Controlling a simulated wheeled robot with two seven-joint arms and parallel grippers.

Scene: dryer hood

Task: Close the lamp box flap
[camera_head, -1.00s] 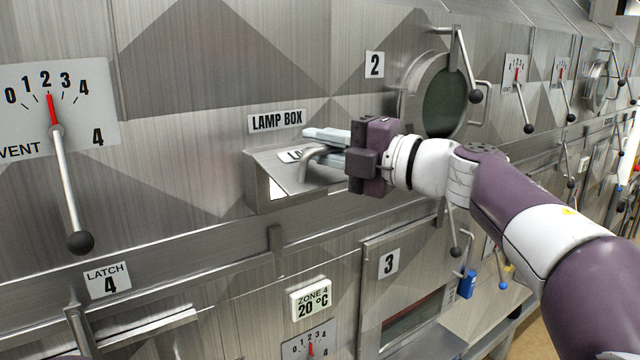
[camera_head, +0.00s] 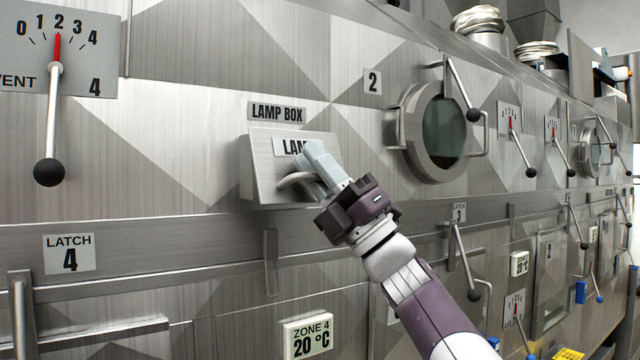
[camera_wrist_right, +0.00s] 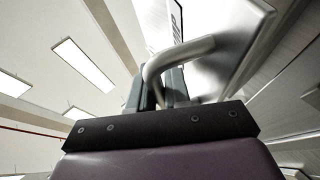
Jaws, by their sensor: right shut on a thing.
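The lamp box flap (camera_head: 270,170) is a steel plate with a partly hidden label, under the LAMP BOX sign (camera_head: 277,112). It now hangs steeply, nearly in line with the wall, and its side edge shows at the left. Whether it is fully seated cannot be told. My right gripper (camera_head: 312,172) is shut on the flap's bent bar handle (camera_head: 292,180), in front of the flap's lower right part. In the right wrist view the handle (camera_wrist_right: 180,55) passes between the grey fingers (camera_wrist_right: 160,88), with the flap (camera_wrist_right: 235,35) behind. My left gripper is not in view.
A round porthole (camera_head: 440,125) with a handle lies to the right of the flap. A vent lever (camera_head: 52,120) sticks out at the left. A ledge (camera_head: 150,235) runs below the flap, with a small upright bracket (camera_head: 270,262) on it.

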